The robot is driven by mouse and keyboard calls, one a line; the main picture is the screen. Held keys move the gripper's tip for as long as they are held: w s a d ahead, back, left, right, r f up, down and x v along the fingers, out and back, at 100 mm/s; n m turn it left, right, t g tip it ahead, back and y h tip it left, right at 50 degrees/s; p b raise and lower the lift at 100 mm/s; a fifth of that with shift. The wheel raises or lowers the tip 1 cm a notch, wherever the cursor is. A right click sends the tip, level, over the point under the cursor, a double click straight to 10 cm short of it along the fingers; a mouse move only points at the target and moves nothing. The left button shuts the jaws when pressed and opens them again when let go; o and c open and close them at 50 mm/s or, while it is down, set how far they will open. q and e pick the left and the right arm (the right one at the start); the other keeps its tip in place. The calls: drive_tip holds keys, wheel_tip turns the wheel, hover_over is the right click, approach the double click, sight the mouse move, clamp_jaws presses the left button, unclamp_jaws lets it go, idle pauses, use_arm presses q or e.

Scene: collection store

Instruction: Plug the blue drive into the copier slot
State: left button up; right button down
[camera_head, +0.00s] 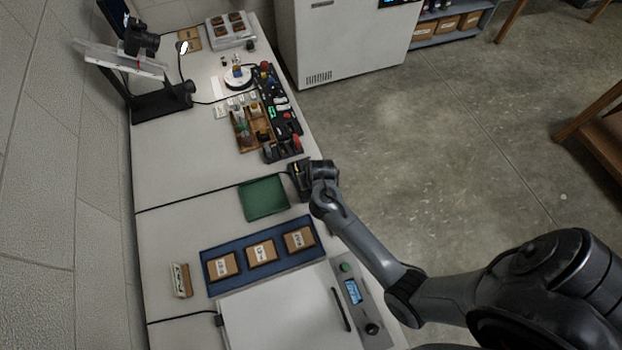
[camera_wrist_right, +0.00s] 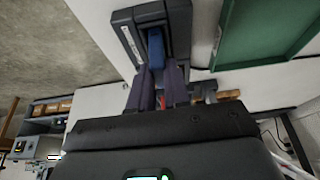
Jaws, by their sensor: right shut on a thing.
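The blue drive (camera_wrist_right: 155,48) is held upright between the two fingers of my right gripper (camera_wrist_right: 159,76) in the right wrist view. The drive's far end is over or at the face of the dark copier (camera_wrist_right: 126,32); I cannot tell whether it is in the slot. The slot itself is hidden behind the drive. In the head view my right gripper (camera_head: 312,171) is at the copier (camera_head: 296,182), by the table's right edge, and hides much of it. The drive cannot be made out there. My left gripper is not in view.
A green tray (camera_head: 264,213) lies just left of the copier. A blue tray (camera_head: 214,286) with brown boxes sits nearer. Black racks and a wooden organiser (camera_head: 245,147) stand beyond. A dark cable (camera_head: 200,199) crosses the table. The tabletop's left middle (camera_head: 185,165) is clear.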

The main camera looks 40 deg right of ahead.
drive_tip(key=shift+f, duration=0.15)
idle(0.3)
drive_tip(key=shift+f+b, duration=0.35)
drive_tip(key=shift+f, duration=0.1)
drive_tip(key=c, duration=1.4)
unclamp_jaws()
drive_tip(key=p+v, duration=0.2)
drive_tip(key=p, duration=0.1)
drive_tip(key=shift+r, duration=0.35)
drive_tip(key=p+v, duration=0.8)
drive_tip(key=p, duration=0.2)
drive_tip(key=shift+s+r+p, duration=0.15)
drive_tip(key=shift+p, duration=0.25)
